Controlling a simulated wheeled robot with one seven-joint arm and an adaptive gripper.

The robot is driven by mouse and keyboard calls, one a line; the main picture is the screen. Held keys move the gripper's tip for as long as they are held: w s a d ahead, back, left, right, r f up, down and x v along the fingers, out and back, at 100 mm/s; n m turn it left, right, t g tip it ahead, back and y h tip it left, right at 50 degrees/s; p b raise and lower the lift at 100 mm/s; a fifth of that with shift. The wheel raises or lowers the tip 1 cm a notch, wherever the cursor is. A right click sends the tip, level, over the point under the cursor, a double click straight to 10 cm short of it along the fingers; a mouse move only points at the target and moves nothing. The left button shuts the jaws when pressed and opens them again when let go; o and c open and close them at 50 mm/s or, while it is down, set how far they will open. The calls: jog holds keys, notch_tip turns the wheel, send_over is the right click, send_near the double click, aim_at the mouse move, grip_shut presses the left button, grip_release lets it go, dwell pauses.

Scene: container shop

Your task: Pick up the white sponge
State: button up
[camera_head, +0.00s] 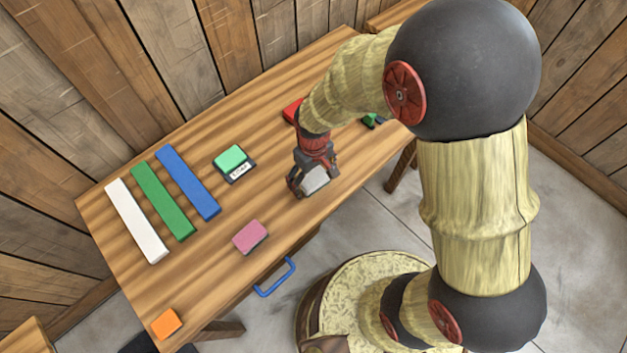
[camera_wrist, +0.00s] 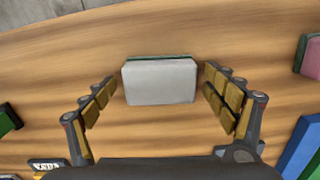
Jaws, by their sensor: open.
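The white sponge (camera_wrist: 160,82) lies on the wooden table, with a thin dark green edge along its far side in the wrist view. It also shows in the head view (camera_head: 315,179), partly hidden by my gripper. My gripper (camera_wrist: 161,90) is open, with one finger on each side of the sponge and visible gaps between them. In the head view my gripper (camera_head: 308,182) is over the sponge near the table's front edge. I cannot tell how far the fingertips are above the table.
A pink sponge (camera_head: 250,237), a green-topped block (camera_head: 231,160), an orange block (camera_head: 166,323) and white (camera_head: 137,220), green (camera_head: 163,200) and blue (camera_head: 188,182) bars lie on the table (camera_head: 215,270). A red block (camera_head: 291,110) is behind my gripper. A blue handle (camera_head: 275,277) sticks out at the front.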

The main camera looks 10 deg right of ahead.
aim_at(314, 179)
jog(key=shift+c, duration=1.1)
jog(key=c, duration=1)
jog(key=shift+o, duration=0.2)
jog(key=shift+r, duration=0.15)
jog(key=shift+r, duration=0.25)
jog(key=r+p, duration=0.2)
jog(key=r, duration=0.1)
jog(key=shift+s+d+r, duration=0.1)
jog(key=shift+s+r, duration=0.1)
jog(key=s+d+r+p, duration=0.4)
jog(key=s+d+r, duration=0.2)
jog(key=s+r, duration=0.3)
jog(key=shift+s, duration=1.55)
jog(key=shift+d, duration=0.1)
